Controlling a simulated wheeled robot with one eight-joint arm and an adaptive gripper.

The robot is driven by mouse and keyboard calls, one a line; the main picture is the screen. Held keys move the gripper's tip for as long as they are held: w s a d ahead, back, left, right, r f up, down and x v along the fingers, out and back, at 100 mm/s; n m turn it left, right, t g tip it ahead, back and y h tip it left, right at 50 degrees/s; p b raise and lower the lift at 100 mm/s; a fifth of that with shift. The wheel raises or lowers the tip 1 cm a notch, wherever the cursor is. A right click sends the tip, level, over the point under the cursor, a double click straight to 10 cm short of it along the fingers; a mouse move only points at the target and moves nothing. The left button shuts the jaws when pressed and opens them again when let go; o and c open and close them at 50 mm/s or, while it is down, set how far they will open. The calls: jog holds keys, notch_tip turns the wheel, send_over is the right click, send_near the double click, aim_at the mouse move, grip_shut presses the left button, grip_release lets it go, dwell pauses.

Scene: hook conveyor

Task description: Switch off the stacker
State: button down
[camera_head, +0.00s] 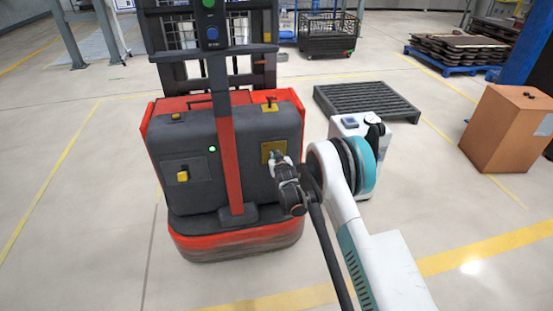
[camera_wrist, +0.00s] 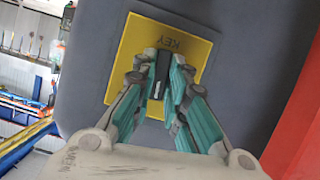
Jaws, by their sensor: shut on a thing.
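The stacker (camera_head: 240,160) is red and dark grey and stands upright left of the middle in the head view. A small green light (camera_head: 212,149) glows on its front. A yellow plate (camera_head: 268,148) sits on the right of its front panel. In the wrist view this plate (camera_wrist: 195,52) reads "KEY", upside down. My gripper (camera_head: 276,157) is at this plate. In the wrist view my gripper (camera_wrist: 164,72) is shut on a narrow dark key (camera_wrist: 161,72) in front of the plate. The fingers hide part of the key, and its turn angle is hard to tell.
Other yellow plates with small controls are on the stacker's left front (camera_head: 182,176) and top (camera_head: 270,105). A dark grey pallet (camera_head: 365,101) lies behind a white device (camera_head: 350,124). A cardboard box (camera_head: 505,130) stands at the right. The floor at the left is clear.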

jog(key=n+h, duration=0.1)
jog(key=n, duration=0.1)
jog(key=n+t+h, duration=0.1)
jog(key=n, duration=0.1)
jog(key=shift+a+n+h, duration=0.2)
jog(key=shift+n+h, duration=0.1)
jog(key=shift+h, duration=0.1)
dwell(0.4)
jog(key=c, duration=1.6)
grip_release()
jog(key=shift+f, duration=0.1)
jog(key=shift+s, duration=0.1)
jog(key=v, duration=1.2)
jog(key=shift+f, duration=0.2)
